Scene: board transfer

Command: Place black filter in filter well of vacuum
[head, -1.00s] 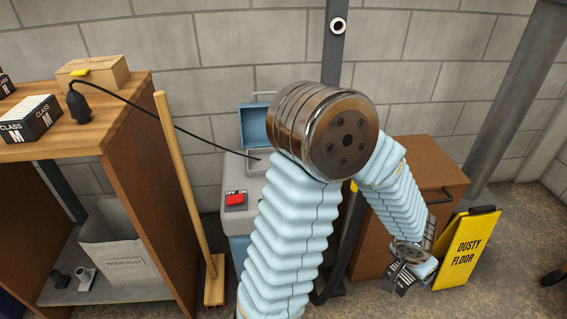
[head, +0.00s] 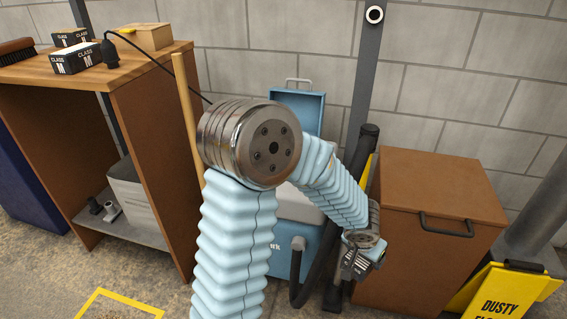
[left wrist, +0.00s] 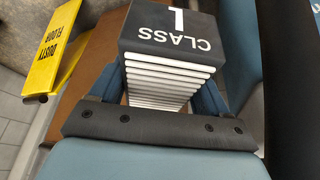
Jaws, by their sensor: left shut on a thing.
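My left gripper (head: 362,258) is shut on a black filter (left wrist: 172,40) with white pleats. Its label reads CLASS upside down in the left wrist view, with one more character cut off by the top edge. In the head view the held filter (head: 356,266) is small and dark, in front of the brown cabinet. The vacuum (head: 282,262) is a blue and grey canister behind my arm, with its blue lid (head: 305,108) raised. My arm covers much of its top, and I cannot see the filter well. My right gripper is not in view.
Class M filters (head: 76,58) and a cardboard box (head: 148,37) are on the wooden bench (head: 28,72). A brown cabinet (head: 435,190) and a yellow sign (head: 500,292) stand right of the vacuum. A black hose (head: 322,262) and post (head: 366,70) are close to the gripper.

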